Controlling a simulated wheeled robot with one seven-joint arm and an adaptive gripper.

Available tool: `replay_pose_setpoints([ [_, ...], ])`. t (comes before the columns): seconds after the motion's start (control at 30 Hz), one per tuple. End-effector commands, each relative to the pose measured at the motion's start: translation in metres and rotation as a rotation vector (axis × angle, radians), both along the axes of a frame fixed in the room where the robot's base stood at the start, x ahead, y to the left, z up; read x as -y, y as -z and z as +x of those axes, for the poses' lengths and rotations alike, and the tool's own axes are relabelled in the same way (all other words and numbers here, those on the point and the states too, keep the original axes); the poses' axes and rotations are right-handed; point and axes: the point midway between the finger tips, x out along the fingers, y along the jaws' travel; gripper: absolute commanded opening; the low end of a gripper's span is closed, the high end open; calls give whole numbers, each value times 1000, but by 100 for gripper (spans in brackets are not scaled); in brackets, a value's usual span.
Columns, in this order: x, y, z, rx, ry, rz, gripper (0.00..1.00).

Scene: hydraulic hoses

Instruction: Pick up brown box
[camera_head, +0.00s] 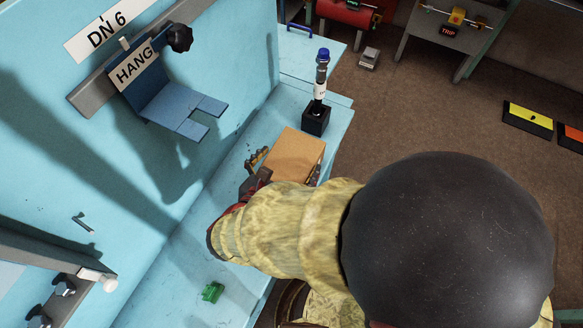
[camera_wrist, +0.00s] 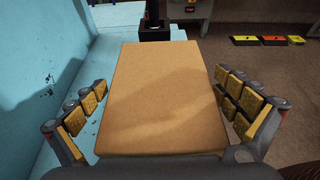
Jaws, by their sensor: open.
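The brown box (camera_head: 297,153) sits on the light blue bench, just beyond the end of my arm in the head view. In the wrist view the brown box (camera_wrist: 165,95) fills the middle. My gripper (camera_wrist: 168,98) is open, with one padded finger on each side of the box. A gap shows between the box and the left finger; the right finger is close to the box's side, and I cannot tell whether it touches. In the head view my gripper (camera_head: 283,172) is partly hidden behind my arm, which also covers the near part of the box.
A blue-capped bottle in a black holder (camera_head: 316,119) stands just behind the box. A blue wall with a HANG bracket (camera_head: 178,105) rises on the left. A small green piece (camera_head: 213,292) lies on the bench nearer. The floor on the right is mostly open.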

Motion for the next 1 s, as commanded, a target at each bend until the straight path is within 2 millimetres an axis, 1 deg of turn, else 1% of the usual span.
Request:
replay_pose_setpoints([
  [0.03, 2, 3, 4, 0, 3, 1, 100],
  [0.13, 4, 3, 8, 0, 2, 2, 100],
  [0.37, 3, 3, 8, 0, -1, 2, 99],
  [1.0, 3, 3, 8, 0, 1, 2, 63],
])
